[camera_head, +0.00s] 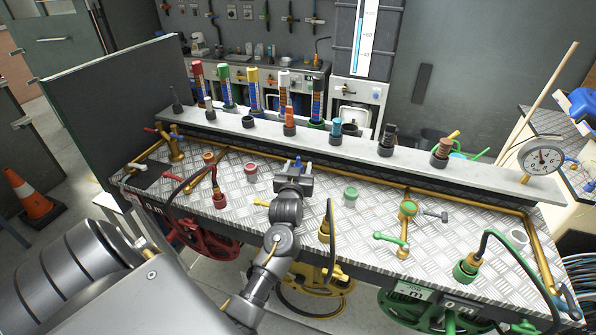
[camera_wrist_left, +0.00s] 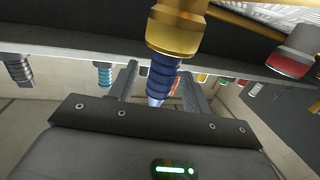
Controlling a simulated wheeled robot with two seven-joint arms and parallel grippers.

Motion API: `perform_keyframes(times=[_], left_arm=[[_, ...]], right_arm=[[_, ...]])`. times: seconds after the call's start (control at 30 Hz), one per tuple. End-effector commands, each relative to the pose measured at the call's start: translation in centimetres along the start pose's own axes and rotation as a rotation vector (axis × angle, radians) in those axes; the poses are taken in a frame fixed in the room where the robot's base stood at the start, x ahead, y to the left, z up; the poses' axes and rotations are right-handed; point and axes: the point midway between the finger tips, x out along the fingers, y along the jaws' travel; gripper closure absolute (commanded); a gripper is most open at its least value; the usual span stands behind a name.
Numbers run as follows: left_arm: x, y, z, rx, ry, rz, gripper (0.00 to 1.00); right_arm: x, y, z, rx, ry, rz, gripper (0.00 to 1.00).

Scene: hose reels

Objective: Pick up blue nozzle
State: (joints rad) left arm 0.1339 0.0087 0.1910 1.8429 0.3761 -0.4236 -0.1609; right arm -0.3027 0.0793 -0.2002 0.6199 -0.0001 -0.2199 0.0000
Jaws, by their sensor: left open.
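The blue nozzle (camera_wrist_left: 163,75) is ribbed and dark blue, with a brass collar (camera_wrist_left: 176,30) at its base, in the left wrist view. In the head view only a small blue part (camera_head: 297,163) shows at the jaws of my left gripper (camera_head: 293,178), above the bench. The left gripper is open, and in the wrist view its two fingers (camera_wrist_left: 158,88) stand on either side of the nozzle. Contact with the nozzle cannot be told. The gripper hides much of the nozzle in the head view. My right gripper is not in view.
A raised grey shelf (camera_head: 215,130) behind carries several nozzles, including a teal one (camera_head: 335,131) and an orange one (camera_head: 290,122). The metal bench (camera_head: 330,185) holds a red fitting (camera_head: 251,172), a green fitting (camera_head: 350,196), green valve handles (camera_head: 391,240) and brass pipes. A pressure gauge (camera_head: 541,157) stands right.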

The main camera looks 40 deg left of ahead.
Motion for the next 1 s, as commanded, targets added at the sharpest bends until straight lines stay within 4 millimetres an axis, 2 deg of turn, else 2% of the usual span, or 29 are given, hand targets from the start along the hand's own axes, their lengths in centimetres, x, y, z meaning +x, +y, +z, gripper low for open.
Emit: perform_keyframes(times=[0.1, 0.47, 0.77, 0.87, 1.0], left_arm=[[0.0, 0.0, 0.0, 0.0, 0.0, 0.0, 0.52], [-0.1, 0.0, 0.1, 0.0, -0.001, 0.0, 1.0], [-0.1, 0.0, -0.3, -0.001, 0.001, 0.0, 1.0], [-0.1, 0.0, -1.5, -0.003, 0.003, -0.001, 1.0], [-0.2, 0.0, -4.3, -0.003, 0.006, -0.001, 1.0]], right_arm=[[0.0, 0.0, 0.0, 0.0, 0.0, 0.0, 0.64], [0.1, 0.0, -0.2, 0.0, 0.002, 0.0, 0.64], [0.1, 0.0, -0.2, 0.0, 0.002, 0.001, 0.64], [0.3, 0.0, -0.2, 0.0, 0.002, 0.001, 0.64], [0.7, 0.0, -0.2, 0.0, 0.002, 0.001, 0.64]])
